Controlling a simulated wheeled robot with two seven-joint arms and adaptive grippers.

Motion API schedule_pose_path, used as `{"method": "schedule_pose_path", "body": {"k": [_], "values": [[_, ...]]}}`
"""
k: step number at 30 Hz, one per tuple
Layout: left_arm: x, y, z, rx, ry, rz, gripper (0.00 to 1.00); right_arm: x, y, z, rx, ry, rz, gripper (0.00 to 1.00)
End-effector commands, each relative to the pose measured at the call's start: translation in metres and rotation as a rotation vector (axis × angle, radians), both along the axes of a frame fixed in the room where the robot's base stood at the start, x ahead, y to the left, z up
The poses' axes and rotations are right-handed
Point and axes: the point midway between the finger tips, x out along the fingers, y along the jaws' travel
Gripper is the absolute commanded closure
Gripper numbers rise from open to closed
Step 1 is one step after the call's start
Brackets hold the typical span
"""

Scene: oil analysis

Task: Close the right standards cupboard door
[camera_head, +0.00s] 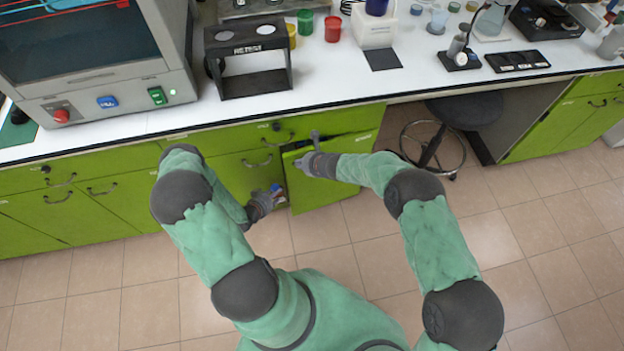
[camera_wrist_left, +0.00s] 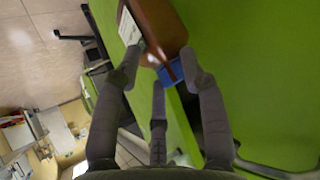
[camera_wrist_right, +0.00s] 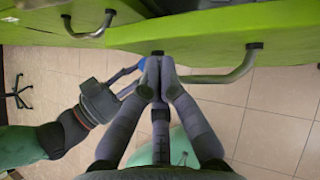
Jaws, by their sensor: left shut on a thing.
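The right standards cupboard door (camera_head: 322,172) is green and stands open, swung out from the cupboard below the bench. My right gripper (camera_head: 314,142) is at its upper part; in the right wrist view its fingertips (camera_wrist_right: 158,72) are together beside the left end of a dark curved handle (camera_wrist_right: 222,76). I cannot tell whether the handle is between them. My left gripper (camera_head: 276,194) is low, near the opening beside the door. In the left wrist view its fingers (camera_wrist_left: 165,68) are shut on a brown bottle (camera_wrist_left: 160,25) with a white label and a blue part.
The white bench (camera_head: 130,124) above carries a black stand (camera_head: 247,55) and several coloured jars. Closed green doors and drawers (camera_head: 90,190) with dark handles lie left. A round stool (camera_head: 465,108) stands right of the open door. The tiled floor (camera_head: 530,215) at right is clear.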

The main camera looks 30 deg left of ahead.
Motion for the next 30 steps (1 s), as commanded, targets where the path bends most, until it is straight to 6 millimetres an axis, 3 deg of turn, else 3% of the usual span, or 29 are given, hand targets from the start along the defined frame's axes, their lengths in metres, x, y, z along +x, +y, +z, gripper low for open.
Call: {"method": "schedule_pose_path", "body": {"k": [6,12,30], "values": [[0.0,0.0,-0.003,0.001,-0.001,-0.001,1.0,0.018,0.026,0.0,0.0,-0.001,-0.086,1.0],[0.0,0.0,-0.005,0.001,-0.001,-0.001,1.0,0.029,0.039,0.0,0.0,-0.001,-0.139,1.0],[0.0,0.0,-0.006,0.001,-0.001,-0.001,1.0,0.037,0.047,0.001,0.0,-0.001,-0.174,1.0]]}}
